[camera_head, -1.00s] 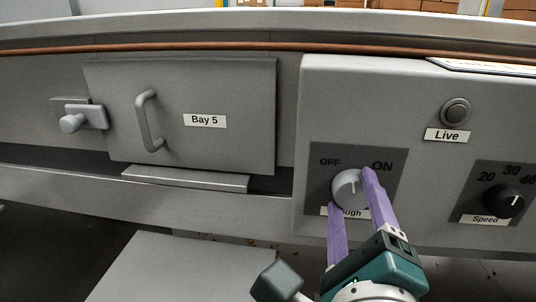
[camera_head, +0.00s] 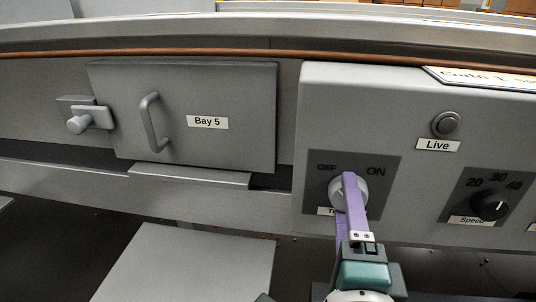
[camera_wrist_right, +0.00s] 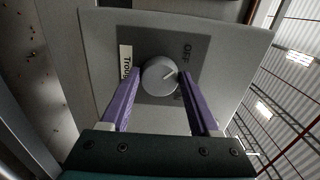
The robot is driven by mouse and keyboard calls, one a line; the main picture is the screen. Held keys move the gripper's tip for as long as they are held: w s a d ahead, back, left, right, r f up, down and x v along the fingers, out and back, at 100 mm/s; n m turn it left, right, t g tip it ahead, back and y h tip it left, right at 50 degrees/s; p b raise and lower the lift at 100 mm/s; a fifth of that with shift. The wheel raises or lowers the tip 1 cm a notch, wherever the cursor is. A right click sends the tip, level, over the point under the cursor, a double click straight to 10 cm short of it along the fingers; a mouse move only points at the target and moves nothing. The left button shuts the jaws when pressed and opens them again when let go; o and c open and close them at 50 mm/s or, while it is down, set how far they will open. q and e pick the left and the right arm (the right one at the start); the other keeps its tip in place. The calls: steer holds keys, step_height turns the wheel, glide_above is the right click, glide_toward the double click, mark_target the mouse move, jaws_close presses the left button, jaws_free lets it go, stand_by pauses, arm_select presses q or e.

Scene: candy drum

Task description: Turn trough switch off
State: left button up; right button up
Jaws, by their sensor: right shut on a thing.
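The trough switch is a round grey knob (camera_head: 362,190) on a dark plate marked OFF and ON, above a partly covered label. My right gripper (camera_head: 349,190) is in front of it, shut on the knob, and one purple finger covers much of it. In the right wrist view the knob (camera_wrist_right: 160,76) sits between the two purple fingers of the gripper (camera_wrist_right: 158,88). My left gripper is not in view.
The black Speed knob (camera_head: 490,205) and the Live button (camera_head: 446,123) are to the right on the same grey box. The Bay 5 door (camera_head: 228,95) with its handle (camera_head: 154,122) is to the left, beside a latch knob (camera_head: 88,120). A copper pipe (camera_head: 200,51) runs above.

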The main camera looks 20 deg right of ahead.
steer(key=shift+f, duration=0.1)
steer(key=o, duration=1.4)
steer(key=shift+c, duration=0.2)
steer(key=v, duration=1)
